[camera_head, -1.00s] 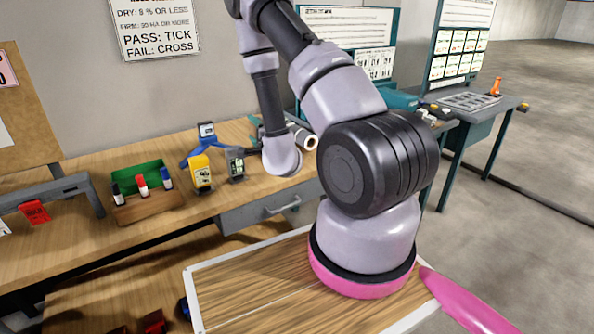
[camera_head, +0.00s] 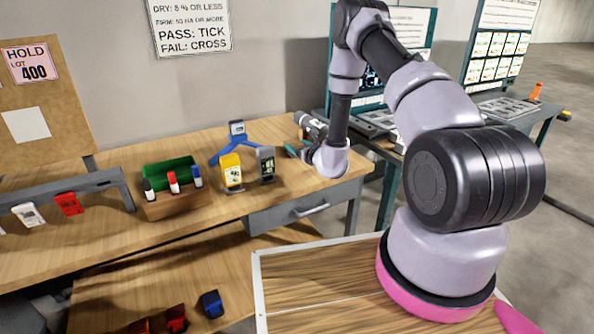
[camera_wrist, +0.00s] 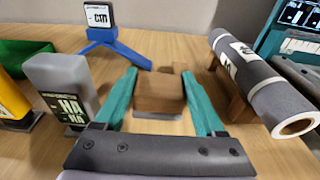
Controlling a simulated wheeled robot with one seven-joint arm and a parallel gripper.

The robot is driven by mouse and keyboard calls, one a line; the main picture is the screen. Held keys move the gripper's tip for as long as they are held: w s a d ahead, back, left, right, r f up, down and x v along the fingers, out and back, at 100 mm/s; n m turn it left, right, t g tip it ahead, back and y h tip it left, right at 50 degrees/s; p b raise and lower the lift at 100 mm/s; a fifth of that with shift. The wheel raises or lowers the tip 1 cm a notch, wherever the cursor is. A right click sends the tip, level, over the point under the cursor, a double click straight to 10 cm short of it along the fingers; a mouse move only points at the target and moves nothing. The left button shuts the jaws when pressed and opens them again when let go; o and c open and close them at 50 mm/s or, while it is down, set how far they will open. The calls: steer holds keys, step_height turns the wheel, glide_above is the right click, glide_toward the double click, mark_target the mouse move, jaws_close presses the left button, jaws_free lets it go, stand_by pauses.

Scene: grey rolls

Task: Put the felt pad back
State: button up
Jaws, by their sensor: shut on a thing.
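My gripper (camera_wrist: 162,92) has teal fingers, seen in the wrist view on both sides of a brown block with a grey underside, which I take to be the felt pad (camera_wrist: 158,90). The fingers are shut on it, low over the wooden bench. In the head view my gripper (camera_head: 296,150) is at the right part of the bench, partly behind my arm, and the pad cannot be made out. A grey roll (camera_wrist: 255,82) lies in a wooden cradle (camera_wrist: 232,92) to the right of the pad. It also shows in the head view (camera_head: 309,123).
Left of the gripper stand a grey meter (camera_wrist: 62,85), a yellow meter (camera_head: 231,170) and a blue stand (camera_wrist: 115,45) with a small display. Further left are a green bin (camera_head: 166,172) and a wooden marker holder (camera_head: 178,205). Bare bench lies in front of the meters.

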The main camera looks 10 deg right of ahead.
steer(key=shift+a+f, duration=0.1)
steer(key=shift+f, duration=3.9)
steer(key=shift+f, duration=0.1)
steer(key=o, duration=1.1)
